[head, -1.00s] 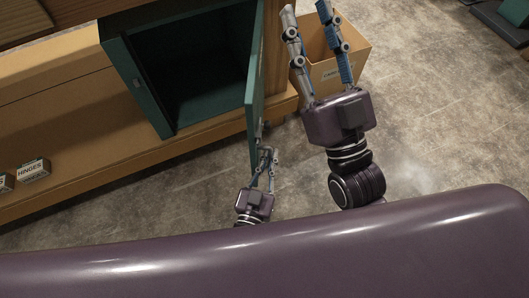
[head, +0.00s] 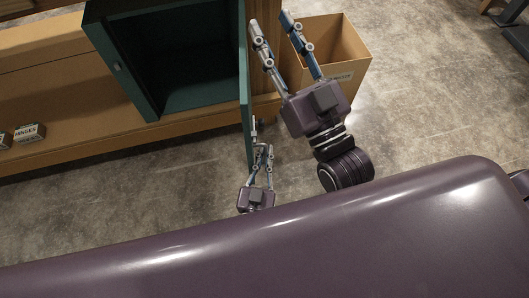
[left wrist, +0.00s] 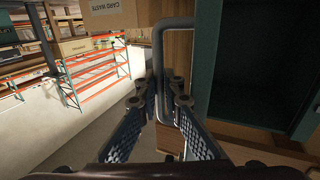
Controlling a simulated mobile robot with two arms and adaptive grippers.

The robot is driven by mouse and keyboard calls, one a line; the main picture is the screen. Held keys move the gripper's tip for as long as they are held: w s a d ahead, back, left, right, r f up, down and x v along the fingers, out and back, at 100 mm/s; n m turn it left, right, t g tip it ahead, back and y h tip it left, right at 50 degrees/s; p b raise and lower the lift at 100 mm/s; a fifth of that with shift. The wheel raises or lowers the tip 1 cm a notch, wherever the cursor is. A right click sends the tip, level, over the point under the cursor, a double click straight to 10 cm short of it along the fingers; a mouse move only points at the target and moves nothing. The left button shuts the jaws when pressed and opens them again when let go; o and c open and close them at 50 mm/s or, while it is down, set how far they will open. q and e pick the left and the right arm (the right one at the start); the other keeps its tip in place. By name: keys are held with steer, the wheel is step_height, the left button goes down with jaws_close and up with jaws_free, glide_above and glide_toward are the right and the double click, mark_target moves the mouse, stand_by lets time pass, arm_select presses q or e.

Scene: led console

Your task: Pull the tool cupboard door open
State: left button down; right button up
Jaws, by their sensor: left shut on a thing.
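The teal tool cupboard (head: 118,62) stands open at the upper left in the head view, its dark inside showing. Its door (head: 245,95) stands swung out, seen nearly edge-on. My left gripper (head: 262,150) is beside the door's outer end, shut on the grey bar handle. The handle (left wrist: 158,60) rises between the fingers in the left wrist view. The door (left wrist: 205,60) shows there as a teal strip on the right. My right gripper (head: 268,22) is open and empty, above the floor to the right of the door, its fingers apart.
A cardboard bin (head: 345,50) stands right of the cupboard, close to my right gripper. Orange shelving (left wrist: 95,75) stands far off.

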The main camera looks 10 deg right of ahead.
arm_select(q)
steer(key=shift+w+d+r, duration=0.15)
steer(key=shift+d+r, duration=0.1)
steer(key=shift+d, duration=0.2)
steer(key=c, duration=2.3)
jaws_free()
steer(key=shift+c, duration=0.2)
steer(key=v, duration=1.2)
steer(key=shift+s+a+f, duration=0.3)
steer(key=shift+a, duration=0.05)
arm_select(e)
steer(key=shift+w+f, duration=0.1)
